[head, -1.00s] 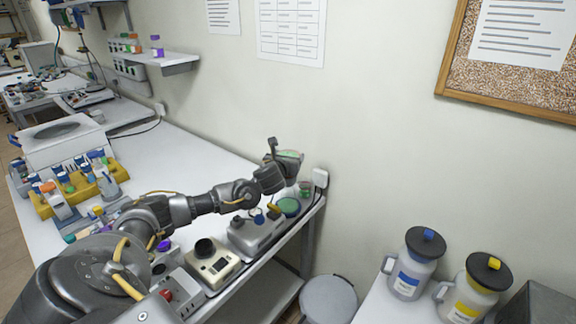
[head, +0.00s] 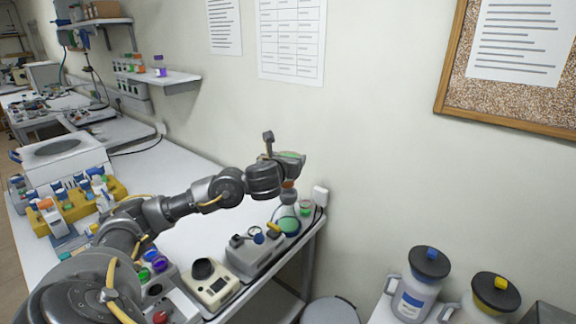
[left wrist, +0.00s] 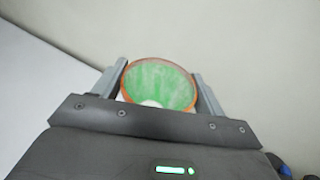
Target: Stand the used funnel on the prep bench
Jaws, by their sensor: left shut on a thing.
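My left gripper (head: 286,157) is above the far right end of the bench, near the wall. In the left wrist view it is shut on the funnel (left wrist: 158,84), which has an orange rim and a mouth smeared green inside. The mouth faces the wrist camera, between the two grey fingers. In the head view the gripper mostly hides the funnel. A clear flask with green liquid (head: 288,224) stands on the bench below. I cannot tell whether the funnel's stem is clear of the flask's neck. The white prep bench (head: 195,165) runs along the wall. My right gripper is out of view.
Next to the flask stand a grey instrument (head: 250,256) and a beige device with a black top (head: 211,283). A yellow rack of vials (head: 75,203) and a white machine (head: 60,158) stand farther left. Mid-bench, by the wall, is clear.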

